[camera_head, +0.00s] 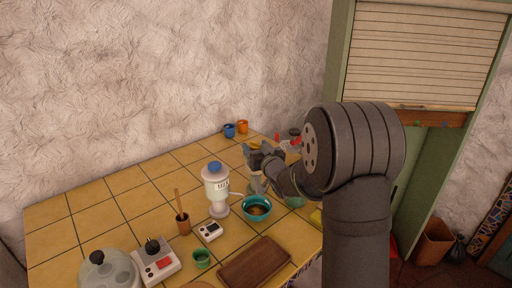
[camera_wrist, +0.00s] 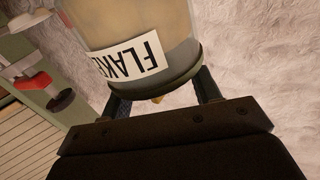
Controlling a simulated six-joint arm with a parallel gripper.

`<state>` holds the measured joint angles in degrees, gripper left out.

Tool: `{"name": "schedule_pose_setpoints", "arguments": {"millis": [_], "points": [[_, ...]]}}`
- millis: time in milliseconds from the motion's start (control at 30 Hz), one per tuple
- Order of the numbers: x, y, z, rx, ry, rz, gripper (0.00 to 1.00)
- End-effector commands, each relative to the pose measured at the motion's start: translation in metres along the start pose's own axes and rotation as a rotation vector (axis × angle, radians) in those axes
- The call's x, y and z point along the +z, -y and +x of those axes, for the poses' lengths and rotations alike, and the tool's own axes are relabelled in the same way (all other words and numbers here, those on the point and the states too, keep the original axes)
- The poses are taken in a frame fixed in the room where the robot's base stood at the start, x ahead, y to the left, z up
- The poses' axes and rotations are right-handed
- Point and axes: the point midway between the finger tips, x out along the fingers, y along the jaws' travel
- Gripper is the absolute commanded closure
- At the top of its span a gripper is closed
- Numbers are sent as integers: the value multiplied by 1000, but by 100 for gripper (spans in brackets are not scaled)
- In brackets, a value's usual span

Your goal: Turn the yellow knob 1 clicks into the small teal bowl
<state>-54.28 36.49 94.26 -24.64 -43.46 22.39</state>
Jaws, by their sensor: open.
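A dispenser labelled "FLAKE…" (camera_wrist: 140,35) fills the upper wrist view, its label upside down. A bit of the yellow knob (camera_wrist: 157,99) shows at its rim, between the fingers of my gripper (camera_wrist: 161,94); the rest of the knob is hidden. The fingers are open, apart on either side of it; contact cannot be told. In the head view my gripper (camera_head: 258,160) is at this dispenser and covers most of it, with yellow (camera_head: 253,143) showing above. A teal bowl (camera_head: 257,217) with brown contents stands in front. Another teal item (camera_head: 295,202) is partly hidden by my arm.
A dispenser with a blue knob (camera_head: 215,167) stands left of the bowl. A small device (camera_head: 209,231), a green cup (camera_head: 202,258), a brown tray (camera_head: 254,264) and a utensil pot (camera_head: 183,224) are nearby. Blue (camera_head: 229,130) and orange (camera_head: 242,127) cups stand behind.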

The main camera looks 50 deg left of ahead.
Motion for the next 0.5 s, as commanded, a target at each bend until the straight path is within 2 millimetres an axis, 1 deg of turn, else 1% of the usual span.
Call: {"name": "schedule_pose_setpoints", "arguments": {"millis": [100,333,367,500], "points": [[0,0,4,0,0,0,43],[0,0,4,0,0,0,43],[0,0,4,0,0,0,47],[0,0,4,0,0,0,75]]}}
